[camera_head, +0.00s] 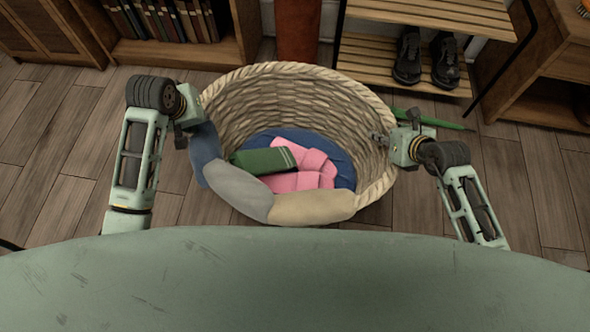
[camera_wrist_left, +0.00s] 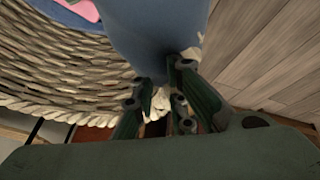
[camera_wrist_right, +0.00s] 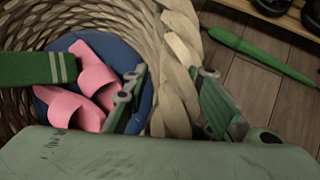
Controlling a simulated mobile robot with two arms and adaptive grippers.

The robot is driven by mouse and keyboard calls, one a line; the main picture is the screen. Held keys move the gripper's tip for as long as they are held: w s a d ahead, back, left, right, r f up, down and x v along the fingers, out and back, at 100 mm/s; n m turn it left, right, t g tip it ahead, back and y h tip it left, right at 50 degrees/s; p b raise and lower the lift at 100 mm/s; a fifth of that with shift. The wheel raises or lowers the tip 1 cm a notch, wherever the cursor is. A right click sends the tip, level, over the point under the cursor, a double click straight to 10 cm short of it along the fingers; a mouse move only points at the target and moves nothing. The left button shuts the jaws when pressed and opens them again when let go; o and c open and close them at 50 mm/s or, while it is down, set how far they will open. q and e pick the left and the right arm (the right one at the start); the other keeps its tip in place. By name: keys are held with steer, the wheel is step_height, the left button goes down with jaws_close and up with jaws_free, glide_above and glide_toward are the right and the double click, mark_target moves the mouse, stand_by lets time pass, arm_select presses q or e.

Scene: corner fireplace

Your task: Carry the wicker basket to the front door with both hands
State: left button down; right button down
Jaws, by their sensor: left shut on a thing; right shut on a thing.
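The wicker basket (camera_head: 262,92) is in front of me, held up between my two arms. A blue, grey and cream cloth roll (camera_head: 235,187) hangs over the near left rim. My left gripper (camera_head: 196,118) is shut at the left rim; the left wrist view shows its fingers (camera_wrist_left: 160,102) at the rim beside the blue cloth. My right gripper (camera_head: 384,138) is shut on the right rim; the right wrist view shows its fingers (camera_wrist_right: 168,90) on either side of the braided rim.
A wooden bookshelf (camera_head: 180,52) stands at the back left. A slatted shoe rack (camera_head: 378,72) with black shoes (camera_head: 443,60) is at the back right, beside a wooden cabinet (camera_head: 545,95). A closed green umbrella (camera_head: 440,122) lies right of the basket. Plank floor shows at both sides.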

mark_target(384, 122)
steer(key=shift+a, duration=0.3)
arm_select(q)
steer(key=shift+a+r, duration=0.1)
steer(key=shift+r, duration=0.1)
arm_select(e)
steer(key=shift+w+r, duration=0.1)
steer(key=shift+r, duration=0.25)
